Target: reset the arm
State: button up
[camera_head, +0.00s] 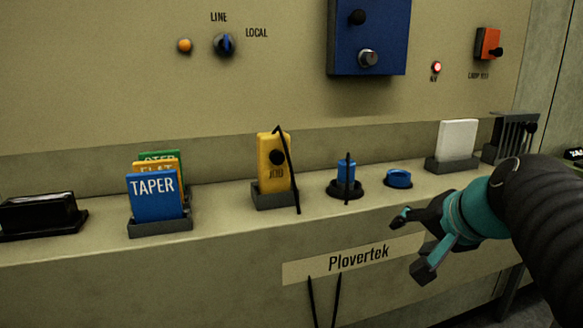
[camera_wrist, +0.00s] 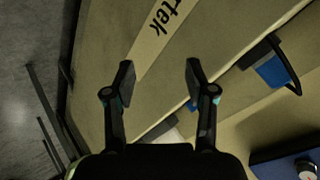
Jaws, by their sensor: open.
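My gripper (camera_head: 408,245) is at the right in the head view, in front of the shelf's front face and right of the Plovertek label (camera_head: 355,256). It is open, with nothing between its fingers. In the wrist view the two fingers of my gripper (camera_wrist: 160,80) stand well apart, and the label (camera_wrist: 160,30) shows beyond them. My dark, ribbed arm comes in from the right edge of the head view.
The shelf (camera_head: 240,225) holds a blue TAPER card (camera_head: 154,195) in a rack, a yellow JOB card (camera_head: 270,160), a blue peg (camera_head: 346,170), a blue ring (camera_head: 398,179) and a white block (camera_head: 457,138). A blue box (camera_head: 370,30) and red box (camera_head: 487,42) are on the panel above.

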jog(key=s+a+f+n+g+h, duration=0.1)
jog(key=s+a+f+n, duration=0.1)
jog(key=s+f+n, duration=0.2)
jog(key=s+a+f+n+g, duration=0.2)
jog(key=s+f+n, duration=0.2)
jog(key=s+f, duration=0.5)
notch_tip(320, 180, down, 3)
jog(key=shift+a+r+g+h, duration=0.2)
jog(key=shift+a+g+h, duration=0.1)
jog(key=shift+a+h, duration=0.1)
jog(key=shift+s, duration=0.1)
jog(key=shift+c, duration=0.4)
